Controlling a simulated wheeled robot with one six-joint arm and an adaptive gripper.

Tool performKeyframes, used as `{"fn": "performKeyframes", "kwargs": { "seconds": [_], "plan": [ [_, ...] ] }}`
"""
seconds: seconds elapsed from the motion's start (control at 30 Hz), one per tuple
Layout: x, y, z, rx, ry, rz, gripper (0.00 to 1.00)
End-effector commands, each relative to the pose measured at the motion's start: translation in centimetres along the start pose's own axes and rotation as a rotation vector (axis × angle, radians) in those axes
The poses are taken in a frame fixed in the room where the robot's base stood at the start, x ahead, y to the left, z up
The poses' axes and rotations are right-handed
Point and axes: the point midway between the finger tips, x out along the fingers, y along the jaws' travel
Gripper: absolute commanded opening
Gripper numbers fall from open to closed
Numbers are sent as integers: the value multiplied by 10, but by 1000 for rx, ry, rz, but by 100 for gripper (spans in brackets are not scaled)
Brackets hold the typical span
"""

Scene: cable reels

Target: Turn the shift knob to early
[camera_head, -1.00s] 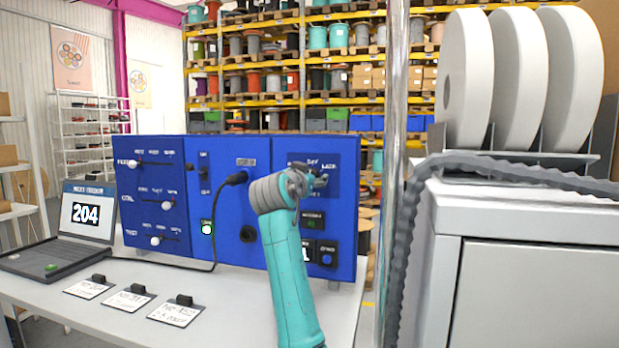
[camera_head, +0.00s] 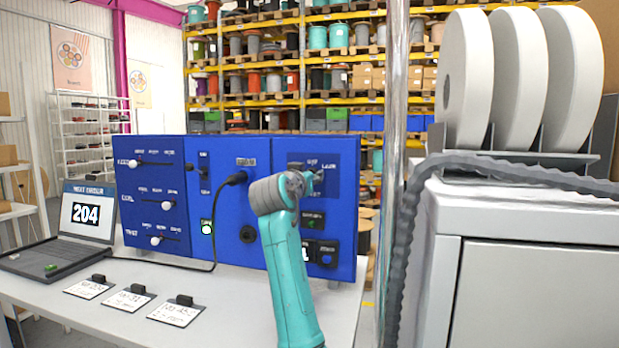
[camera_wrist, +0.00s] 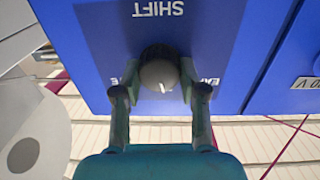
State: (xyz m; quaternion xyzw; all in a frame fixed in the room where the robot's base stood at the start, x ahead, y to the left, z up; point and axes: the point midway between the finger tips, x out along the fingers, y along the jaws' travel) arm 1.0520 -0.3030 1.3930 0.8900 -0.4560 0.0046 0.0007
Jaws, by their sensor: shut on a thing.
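The shift knob (camera_wrist: 160,68) is a round grey knob with a white pointer line on a blue panel (camera_wrist: 225,50). In the wrist view, the upside-down label SHIFT shows above it, and the partly hidden position labels lie to its left and right. The white line points down in that view, between the side labels. My gripper (camera_wrist: 161,91) has one finger on each side of the knob and is shut on it. In the head view, my gripper (camera_head: 314,180) is at the upper right panel, and my wrist hides most of the knob.
Left panels carry sliders with white knobs (camera_head: 157,240). A black cable is plugged in beside my wrist and runs to the laptop (camera_head: 85,222), which reads 204. Several cards (camera_head: 128,302) lie on the table (camera_head: 225,310). A metal post (camera_head: 392,150) and a cabinet (camera_head: 530,290) stand at the right.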

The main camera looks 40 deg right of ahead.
Motion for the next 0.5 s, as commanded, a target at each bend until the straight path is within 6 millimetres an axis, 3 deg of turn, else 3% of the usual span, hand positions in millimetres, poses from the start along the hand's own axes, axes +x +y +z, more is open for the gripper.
{"fn": "performKeyframes", "kwargs": {
  "seconds": [0.5],
  "plan": [
    [0,-2,2,-479,17,-5,7]
  ]
}}
